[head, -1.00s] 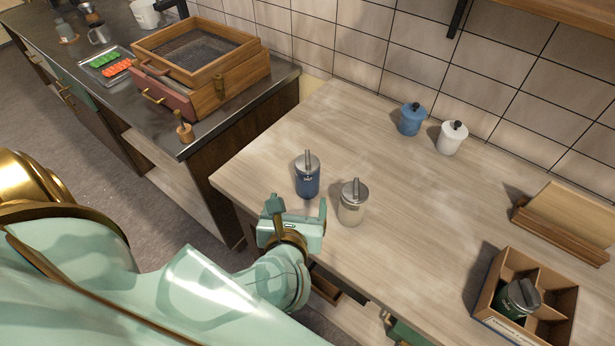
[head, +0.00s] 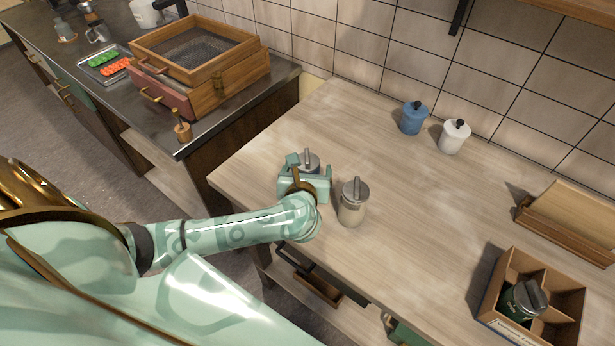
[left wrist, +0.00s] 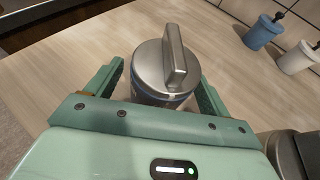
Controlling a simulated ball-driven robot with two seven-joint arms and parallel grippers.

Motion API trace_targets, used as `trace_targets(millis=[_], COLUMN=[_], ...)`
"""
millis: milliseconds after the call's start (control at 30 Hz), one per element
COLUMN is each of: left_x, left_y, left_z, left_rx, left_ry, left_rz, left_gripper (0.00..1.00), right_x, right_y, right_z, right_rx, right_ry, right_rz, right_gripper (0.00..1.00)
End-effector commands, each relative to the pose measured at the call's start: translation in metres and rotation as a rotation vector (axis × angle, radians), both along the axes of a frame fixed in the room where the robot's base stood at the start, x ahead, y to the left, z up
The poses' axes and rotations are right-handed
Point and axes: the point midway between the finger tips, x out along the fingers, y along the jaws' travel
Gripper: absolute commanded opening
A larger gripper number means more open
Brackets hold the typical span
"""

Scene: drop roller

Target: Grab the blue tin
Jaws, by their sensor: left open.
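The blue tin (head: 309,160) stands upright on the wooden counter with a metal lid and a raised handle. In the head view my left gripper (head: 305,176) hides most of its body. In the left wrist view the tin's metal lid (left wrist: 165,68) sits between the two fingers of my left gripper (left wrist: 160,85). The fingers are open, one on each side of the tin. I cannot tell whether either finger touches it. My right gripper does not show.
A cream tin (head: 352,203) stands close to the right of the blue one. A blue jar (head: 413,118) and a white jar (head: 454,137) stand by the wall. A divided box (head: 487,303) holds a green tin (head: 523,299). The middle of the counter is clear.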

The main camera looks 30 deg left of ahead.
Motion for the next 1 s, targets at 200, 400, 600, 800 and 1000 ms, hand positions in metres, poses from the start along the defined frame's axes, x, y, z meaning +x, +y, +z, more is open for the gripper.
trace_targets(millis=[200,400,600,800,1000], left_x=[0.002,0.001,0.002,0.002,0.002], left_y=[0.001,0.001,0.001,0.0,0.0], left_z=[-0.001,-0.001,0.0,0.014,0.061], left_rx=[-0.001,-0.001,0.0,-0.002,-0.003], left_ry=[0.001,0.001,0.0,-0.002,-0.006], left_rz=[-0.001,-0.001,-0.001,0.0,-0.001], left_gripper=[0.81,0.31,0.27,0.27,0.27], right_x=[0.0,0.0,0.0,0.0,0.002], right_y=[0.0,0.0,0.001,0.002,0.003], right_z=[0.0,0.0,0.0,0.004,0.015], right_rx=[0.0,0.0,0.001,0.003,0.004], right_ry=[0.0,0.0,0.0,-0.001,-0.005], right_rz=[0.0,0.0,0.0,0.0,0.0], right_gripper=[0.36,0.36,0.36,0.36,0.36])
